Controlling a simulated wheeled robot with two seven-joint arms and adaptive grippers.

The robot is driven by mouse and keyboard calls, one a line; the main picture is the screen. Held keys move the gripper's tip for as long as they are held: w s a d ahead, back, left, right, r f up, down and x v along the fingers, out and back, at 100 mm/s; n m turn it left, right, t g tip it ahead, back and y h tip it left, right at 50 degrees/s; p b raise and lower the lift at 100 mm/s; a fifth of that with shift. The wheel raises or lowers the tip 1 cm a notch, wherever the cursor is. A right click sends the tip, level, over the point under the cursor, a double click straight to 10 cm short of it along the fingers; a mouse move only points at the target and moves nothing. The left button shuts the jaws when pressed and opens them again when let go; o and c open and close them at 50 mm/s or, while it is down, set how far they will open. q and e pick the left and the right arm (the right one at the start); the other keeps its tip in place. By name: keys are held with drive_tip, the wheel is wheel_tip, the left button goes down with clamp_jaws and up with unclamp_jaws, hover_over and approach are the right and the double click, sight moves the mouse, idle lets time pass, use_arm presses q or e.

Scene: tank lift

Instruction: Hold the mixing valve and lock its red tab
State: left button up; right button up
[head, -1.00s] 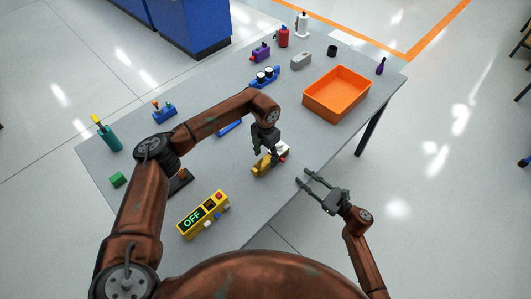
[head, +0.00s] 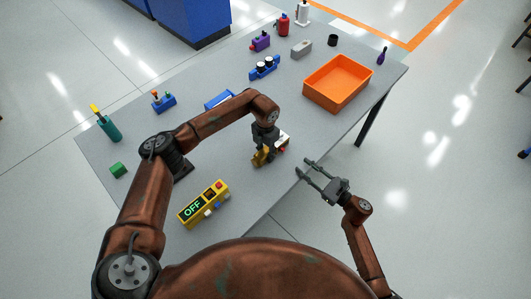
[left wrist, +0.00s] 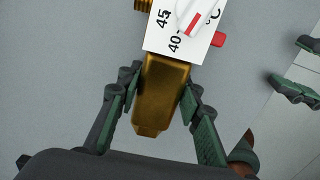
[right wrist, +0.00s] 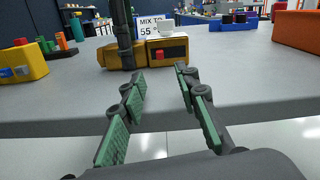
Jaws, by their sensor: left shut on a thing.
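The mixing valve (head: 261,158) has a brass body and a white dial face. It is at the table's near right edge, under my left gripper (head: 266,146). In the left wrist view, the gripper's green pads (left wrist: 160,95) are shut on the brass body (left wrist: 163,85). The dial (left wrist: 180,30) shows 40, 45 and a white handle with a red stripe. The red tab (left wrist: 219,40) sticks out at the valve's side; it also shows in the right wrist view (right wrist: 159,54). My right gripper (head: 305,166) is open and empty, just off the table edge, facing the valve.
A yellow box reading OFF (head: 203,204) stands at the near left. A card reading MIX TO 55 (right wrist: 155,23) is behind the valve. An orange bin (head: 338,84) is at the right. Free tabletop lies between valve and bin.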

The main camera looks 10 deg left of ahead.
use_arm(q)
clamp_jaws()
use_arm(e)
drive_tip(key=shift+w+r, duration=0.1)
drive_tip(key=shift+c, duration=1.1)
drive_tip(key=w+r+m+t+h, duration=0.1)
drive_tip(key=w+m, duration=0.1)
drive_tip(key=w+a+r+m+t+h, duration=0.1)
drive_tip(key=w+r+m, duration=0.1)
drive_tip(key=m, duration=0.1)
drive_tip(key=w+r+m+t, duration=0.2)
drive_tip(key=shift+w+a+r+m+h, duration=0.1)
drive_tip(key=shift+w+a+m+h, duration=0.25)
drive_tip(key=shift+a+m+h, duration=0.05)
clamp_jaws()
drive_tip(key=w+a+r+m+t+h, duration=0.1)
drive_tip(key=w+r+m+h, duration=0.25)
drive_tip(key=m, duration=0.45)
drive_tip(key=w+a+r+m+t+h, duration=0.1)
drive_tip(key=w+r+m+h, duration=0.1)
drive_tip(key=m+h, duration=0.5)
drive_tip(key=s+a+m+g, duration=0.3)
drive_tip(key=s+m+g, duration=0.1)
drive_tip(key=s+m, duration=0.3)
drive_tip(key=s+a+m+g+h, duration=0.1)
drive_tip(key=s+a+m+g, duration=0.2)
drive_tip(key=s+m, duration=0.5)
drive_tip(key=shift+s+a+f+m+g, duration=0.25)
drive_tip(key=shift+f+m+g, duration=0.2)
drive_tip(key=shift+m, duration=0.25)
